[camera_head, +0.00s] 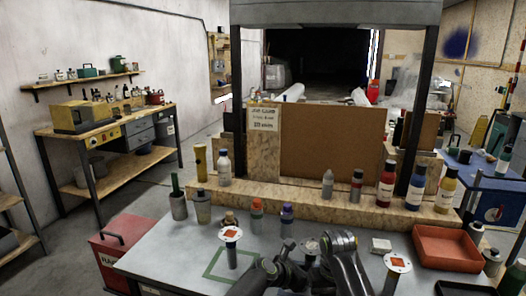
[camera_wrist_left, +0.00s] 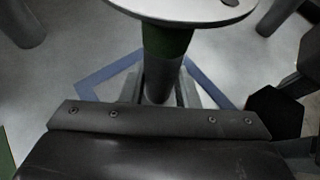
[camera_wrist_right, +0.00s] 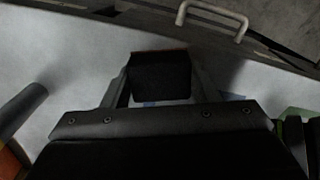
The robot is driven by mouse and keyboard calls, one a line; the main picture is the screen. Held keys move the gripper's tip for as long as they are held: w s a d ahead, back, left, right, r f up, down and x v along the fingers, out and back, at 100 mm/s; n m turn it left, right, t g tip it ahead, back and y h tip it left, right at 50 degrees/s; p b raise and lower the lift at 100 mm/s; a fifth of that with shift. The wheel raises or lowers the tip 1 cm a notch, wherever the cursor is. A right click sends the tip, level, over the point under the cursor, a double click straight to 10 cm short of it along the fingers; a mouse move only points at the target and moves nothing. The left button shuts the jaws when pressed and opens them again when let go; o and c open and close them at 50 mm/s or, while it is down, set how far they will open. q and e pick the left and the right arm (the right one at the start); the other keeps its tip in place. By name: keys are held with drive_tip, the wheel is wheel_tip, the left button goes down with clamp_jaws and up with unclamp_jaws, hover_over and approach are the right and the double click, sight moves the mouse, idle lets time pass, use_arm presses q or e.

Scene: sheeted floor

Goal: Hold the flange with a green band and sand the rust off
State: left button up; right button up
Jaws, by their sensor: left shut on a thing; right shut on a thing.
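In the left wrist view, my left gripper (camera_wrist_left: 158,88) is shut around the stem of an upright flange. A green band (camera_wrist_left: 166,42) circles the stem just under its pale round disc (camera_wrist_left: 180,8); most of the disc's top is out of view. In the right wrist view, my right gripper (camera_wrist_right: 160,92) is shut on a dark block (camera_wrist_right: 160,75) with a thin reddish-brown edge, apparently the sanding block. In the head view, my arms hide the held flange and block. Two other flanges with orange-red patches stand at left (camera_head: 231,234) and right (camera_head: 397,263).
A green square outline (camera_head: 208,276) is on the grey table by the left flange. A blue outline (camera_wrist_left: 97,75) surrounds the held flange. Bottles and cans line the wooden ledge (camera_head: 300,204) behind. A red tray (camera_head: 447,262) and small pale block (camera_head: 381,245) are at right.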

use_arm(q)
drive_tip(key=shift+w, duration=0.1)
drive_tip(key=shift+c, duration=0.2)
use_arm(e)
drive_tip(key=shift+w+d, duration=0.1)
drive_tip(key=w+d+r+m, duration=0.2)
drive_tip(key=d+m, duration=0.1)
drive_tip(key=w+d+r+m, duration=0.1)
drive_tip(key=w+d, duration=0.1)
drive_tip(key=shift+d+m, duration=0.15)
drive_tip(key=shift+m, duration=0.25)
drive_tip(key=w+a+r+n, duration=0.1)
drive_tip(key=w+r, duration=0.2)
drive_tip(key=r, duration=0.1)
drive_tip(key=w+a+r+n, duration=0.1)
drive_tip(key=w+a+r, duration=0.1)
drive_tip(key=r, duration=0.3)
drive_tip(key=w+a+r+n, duration=0.1)
drive_tip(key=w+a+r, duration=0.1)
drive_tip(key=w+r, duration=0.2)
drive_tip(key=shift+a+r, duration=0.2)
drive_tip(key=shift+r, duration=0.35)
drive_tip(key=shift+s+a+r+n, duration=0.3)
drive_tip(key=shift+a+r+n, duration=0.25)
drive_tip(key=shift+a, duration=0.35)
drive_tip(key=shift+s+a+r+n, duration=0.35)
drive_tip(key=shift+s+a+r, duration=0.15)
drive_tip(key=shift+a+r, duration=0.25)
